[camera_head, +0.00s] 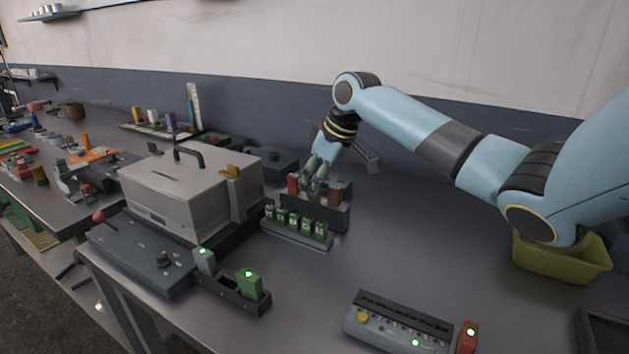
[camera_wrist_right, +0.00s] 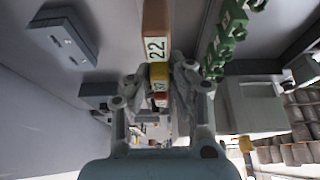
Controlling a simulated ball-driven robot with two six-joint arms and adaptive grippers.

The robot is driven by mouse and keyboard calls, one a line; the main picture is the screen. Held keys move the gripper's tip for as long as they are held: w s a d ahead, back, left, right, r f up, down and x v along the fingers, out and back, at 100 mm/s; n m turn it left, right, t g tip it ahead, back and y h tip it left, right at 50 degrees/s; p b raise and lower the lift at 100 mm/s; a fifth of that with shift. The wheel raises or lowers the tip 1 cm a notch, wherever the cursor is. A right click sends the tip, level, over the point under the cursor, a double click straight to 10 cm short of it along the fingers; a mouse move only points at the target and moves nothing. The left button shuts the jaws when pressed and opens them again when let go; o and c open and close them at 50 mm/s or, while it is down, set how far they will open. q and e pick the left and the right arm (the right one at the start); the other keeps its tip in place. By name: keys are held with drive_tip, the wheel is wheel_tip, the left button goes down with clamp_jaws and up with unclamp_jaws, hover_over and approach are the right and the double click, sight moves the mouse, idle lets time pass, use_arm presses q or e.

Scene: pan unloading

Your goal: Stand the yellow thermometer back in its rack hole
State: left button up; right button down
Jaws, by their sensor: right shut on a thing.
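My right gripper (camera_head: 312,184) reaches down over a dark rack (camera_head: 328,214) on the bench, between a red block (camera_head: 293,183) and a brown block (camera_head: 346,190). In the right wrist view my right gripper (camera_wrist_right: 157,95) is shut on the yellow thermometer (camera_wrist_right: 159,72), whose label partly shows between the fingers. The brown block marked 22 (camera_wrist_right: 156,30) is beyond it and a red piece is behind it. In the head view the fingers hide the yellow thermometer. I cannot tell whether its lower end is in a rack hole. My left gripper is not in view.
A row of green blocks (camera_head: 294,222) stands right in front of the rack. A grey box with a handle (camera_head: 190,190) is to the left. A grey device with a red block (camera_head: 398,325) lies at the front. The bench between the rack and the yellow-green bin (camera_head: 560,262) is clear.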

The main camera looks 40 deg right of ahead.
drive_tip(key=c, duration=1.2)
unclamp_jaws()
drive_tip(key=shift+o, duration=0.2)
drive_tip(key=shift+r, duration=0.15)
drive_tip(key=v, duration=1.1)
drive_tip(key=shift+s+r, duration=0.25)
drive_tip(key=shift+r, duration=0.1)
drive_tip(key=shift+f, duration=0.1)
